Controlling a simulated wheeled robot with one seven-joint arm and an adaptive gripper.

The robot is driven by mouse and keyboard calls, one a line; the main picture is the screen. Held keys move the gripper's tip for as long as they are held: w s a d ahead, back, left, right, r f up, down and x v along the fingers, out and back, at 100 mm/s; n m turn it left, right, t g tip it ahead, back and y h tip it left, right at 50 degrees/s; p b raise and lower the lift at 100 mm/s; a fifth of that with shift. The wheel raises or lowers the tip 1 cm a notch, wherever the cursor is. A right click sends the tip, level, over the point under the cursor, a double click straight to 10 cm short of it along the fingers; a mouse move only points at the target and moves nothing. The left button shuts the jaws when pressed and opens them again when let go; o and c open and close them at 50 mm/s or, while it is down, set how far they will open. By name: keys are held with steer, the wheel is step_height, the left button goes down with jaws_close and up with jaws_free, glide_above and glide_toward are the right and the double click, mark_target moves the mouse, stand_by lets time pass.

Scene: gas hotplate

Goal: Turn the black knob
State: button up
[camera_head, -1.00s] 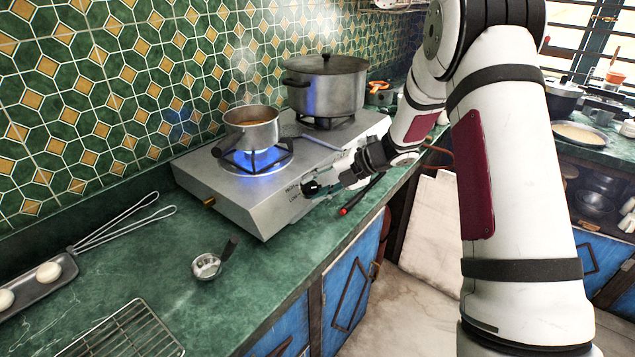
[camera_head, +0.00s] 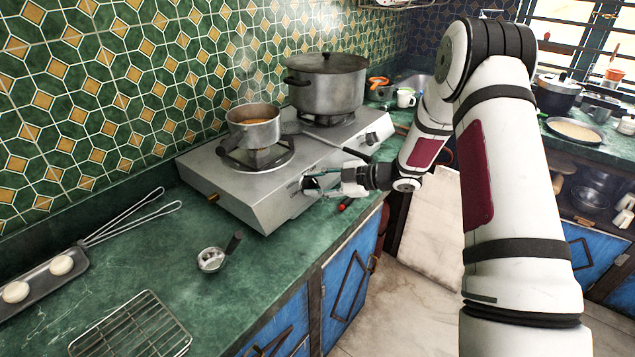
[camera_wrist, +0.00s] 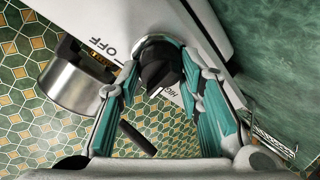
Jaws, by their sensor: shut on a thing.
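The black knob (camera_wrist: 160,68) is on the front panel of the gas hotplate (camera_head: 230,187). In the wrist view it sits between my two teal-padded fingers, with a silver ring at its base and the printed word OFF beside it. In the head view my gripper (camera_head: 322,184) reaches the front panel from the right and mostly hides this knob. My gripper is shut on the knob. A second black knob (camera_head: 372,138) is farther along the panel and free. No flame shows at the near burner under the small saucepan (camera_head: 254,130).
A large lidded pot (camera_head: 326,88) stands on the far burner. The saucepan's long handle (camera_head: 328,142) extends over the hotplate near my gripper.

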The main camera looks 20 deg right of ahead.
steer(key=shift+s+f+m+t, duration=0.15)
steer(key=shift+m+t, duration=0.25)
steer(key=shift+m, duration=1.3)
steer(key=o, duration=1.1)
steer(key=shift+o, duration=0.2)
steer(key=shift+d, duration=0.1)
steer(key=shift+s+d+r, duration=0.1)
steer(key=shift+d+r, duration=0.1)
steer(key=v, duration=1.1)
steer(key=shift+s, duration=0.2)
steer(key=shift+d+f, duration=0.1)
steer(key=shift+f, duration=0.05)
